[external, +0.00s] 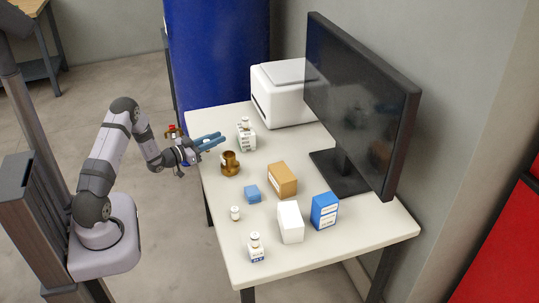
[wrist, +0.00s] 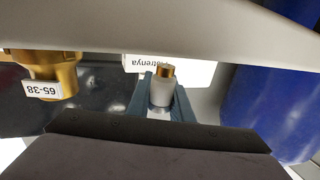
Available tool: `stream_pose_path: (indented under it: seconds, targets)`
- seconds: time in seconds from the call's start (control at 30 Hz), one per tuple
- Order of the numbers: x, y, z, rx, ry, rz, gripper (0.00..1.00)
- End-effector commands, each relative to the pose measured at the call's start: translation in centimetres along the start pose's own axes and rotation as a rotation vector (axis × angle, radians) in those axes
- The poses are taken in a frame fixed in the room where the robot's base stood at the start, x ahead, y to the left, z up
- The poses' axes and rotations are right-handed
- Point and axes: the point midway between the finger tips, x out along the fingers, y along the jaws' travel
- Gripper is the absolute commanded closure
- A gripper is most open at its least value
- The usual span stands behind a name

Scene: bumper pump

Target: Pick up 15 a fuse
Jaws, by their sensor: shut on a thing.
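My gripper (external: 220,139) is over the table's left edge, its blue fingers pointing right. In the wrist view, the gripper (wrist: 161,105) is shut on a white cylinder with a gold cap (wrist: 162,92), which looks like the fuse. It stands between the two fingers, and its lower end is hidden. No rating can be read on it. In the external view the fingers mostly hide it. A similar small white cylinder (external: 236,213) stands on the table near the left edge.
A brass fitting (external: 231,163) labelled 65-38 (wrist: 42,89) stands close to my gripper, with a white labelled container (external: 246,138) beyond it. A blue cube (external: 252,194), several boxes, a small bottle (external: 256,248), a printer (external: 284,95) and a monitor (external: 360,100) share the table (external: 330,260).

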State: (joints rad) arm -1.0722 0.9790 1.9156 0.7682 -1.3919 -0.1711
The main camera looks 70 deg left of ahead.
Motion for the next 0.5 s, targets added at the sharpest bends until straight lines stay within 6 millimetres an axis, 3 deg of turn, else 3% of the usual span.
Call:
stream_pose_path:
  seconds: [0.3,0.5]
  targets:
    - [0.0,0.0,-5.1,0.003,0.003,0.0,1.0]
    - [0.0,0.0,-7.3,0.002,0.001,0.0,1.0]
